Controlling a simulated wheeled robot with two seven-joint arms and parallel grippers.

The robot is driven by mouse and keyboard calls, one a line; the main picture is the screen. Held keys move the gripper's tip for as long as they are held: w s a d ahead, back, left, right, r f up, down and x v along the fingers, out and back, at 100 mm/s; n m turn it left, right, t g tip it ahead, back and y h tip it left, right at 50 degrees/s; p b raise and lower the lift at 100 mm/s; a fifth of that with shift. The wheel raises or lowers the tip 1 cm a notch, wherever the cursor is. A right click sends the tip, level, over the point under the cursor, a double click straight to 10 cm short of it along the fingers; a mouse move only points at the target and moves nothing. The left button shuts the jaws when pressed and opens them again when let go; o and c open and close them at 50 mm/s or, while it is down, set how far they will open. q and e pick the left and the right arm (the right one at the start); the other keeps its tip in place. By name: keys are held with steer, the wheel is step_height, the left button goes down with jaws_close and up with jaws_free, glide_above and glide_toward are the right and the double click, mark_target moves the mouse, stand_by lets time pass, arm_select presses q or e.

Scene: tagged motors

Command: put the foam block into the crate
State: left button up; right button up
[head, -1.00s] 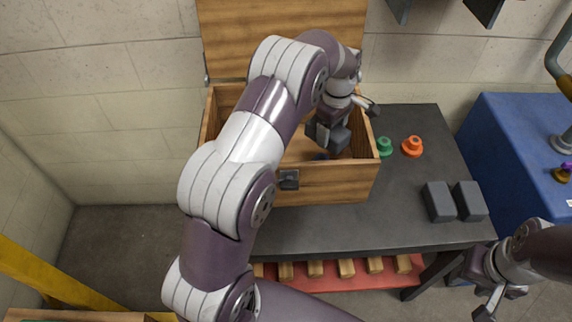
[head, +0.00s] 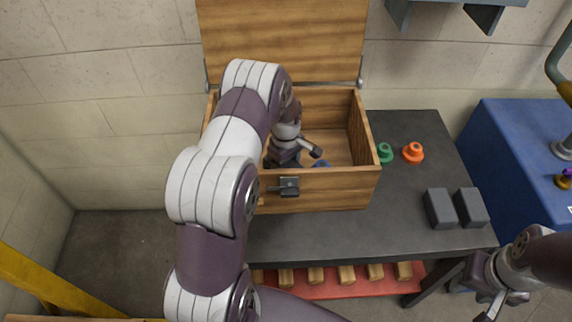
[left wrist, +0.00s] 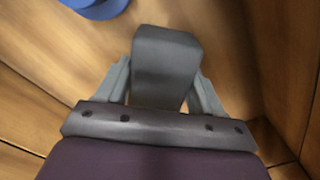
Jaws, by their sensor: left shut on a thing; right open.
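The wooden crate (head: 330,192) stands on the dark table with its lid raised at the back. My left gripper (head: 284,160) reaches down inside it, and its fingertips are hidden by the front wall in the head view. In the left wrist view my left gripper (left wrist: 165,85) is shut on a dark grey foam block (left wrist: 167,58), with the crate's wooden walls around it. I cannot tell whether the block touches the crate floor. My right gripper (head: 490,308) is open and empty, low at the right edge, away from the crate.
A blue thing (left wrist: 98,8) lies in the crate near the block. Two dark grey blocks (head: 440,208) (head: 471,206), a green knob (head: 385,152) and an orange knob (head: 413,152) are on the table. A blue surface (head: 515,150) stands at the right.

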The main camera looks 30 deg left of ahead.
arm_select(q)
steer(key=shift+f, duration=0.1)
steer(key=o, duration=1)
step_height(320, 180, up, 12)
